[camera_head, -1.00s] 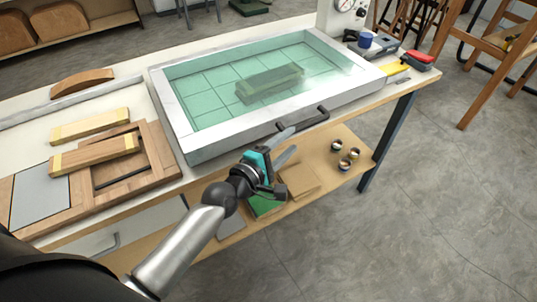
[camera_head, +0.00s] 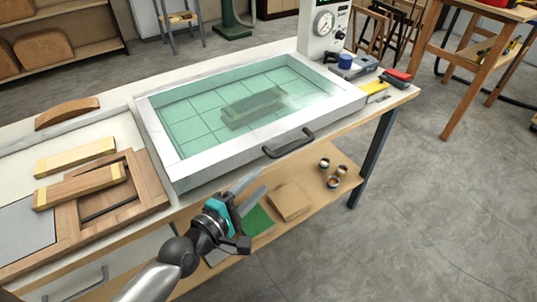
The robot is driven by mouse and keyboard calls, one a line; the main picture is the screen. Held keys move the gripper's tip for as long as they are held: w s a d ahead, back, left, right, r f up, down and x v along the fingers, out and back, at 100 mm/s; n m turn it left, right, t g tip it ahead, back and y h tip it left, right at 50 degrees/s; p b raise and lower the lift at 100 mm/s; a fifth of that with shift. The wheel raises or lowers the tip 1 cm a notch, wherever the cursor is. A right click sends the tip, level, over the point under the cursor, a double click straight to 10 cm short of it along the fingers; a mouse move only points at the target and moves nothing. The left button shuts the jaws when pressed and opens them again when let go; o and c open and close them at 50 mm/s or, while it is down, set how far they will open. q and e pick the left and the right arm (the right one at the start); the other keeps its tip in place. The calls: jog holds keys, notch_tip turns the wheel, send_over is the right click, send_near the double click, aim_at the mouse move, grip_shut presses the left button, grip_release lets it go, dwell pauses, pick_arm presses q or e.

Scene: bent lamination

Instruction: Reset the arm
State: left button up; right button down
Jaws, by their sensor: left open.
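My left gripper (camera_head: 240,199) is in front of the workbench, below and to the left of the black handle (camera_head: 289,143) of the glass-lidded press (camera_head: 186,167). Its two grey fingers are apart with nothing between them, and it touches nothing that I can make out. My left arm (camera_head: 160,277) comes up from the bottom edge. Inside the press, under the green-tinted lid, a block-like form (camera_head: 253,106) lies on a grid floor, partly blurred by the glass. My right gripper is not in view.
Wooden pieces with pale ends (camera_head: 80,187) lie on a wooden frame (camera_head: 148,187) at the left. A curved wooden piece (camera_head: 75,112) lies behind. A gauge box (camera_head: 325,30) and tools stand at the back right. The lower shelf holds small cans (camera_head: 332,182). Open floor lies right.

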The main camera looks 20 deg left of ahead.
pick_arm(q)
jog(key=shift+f, duration=0.1)
jog(key=s+a+f+m+g+y, duration=0.2)
jog(key=s+f+m+g, duration=0.3)
jog(key=f, duration=0.9)
jog(key=s+a+f+m+g+y, duration=0.15)
jog(key=s+f+m, duration=0.4)
jog(key=f, duration=0.85)
jog(key=s+f+m+g, duration=0.4)
jog(key=s+f, duration=0.3)
jog(key=s, duration=0.5)
jog(key=s+f+m+g+y, duration=0.1)
jog(key=s+f+m+g, duration=0.3)
jog(key=s, duration=0.9)
notch_tip(320, 180, down, 3)
jog(key=shift+d+f+m, duration=0.1)
jog(key=shift+d+m, duration=0.2)
jog(key=shift+m, duration=0.85)
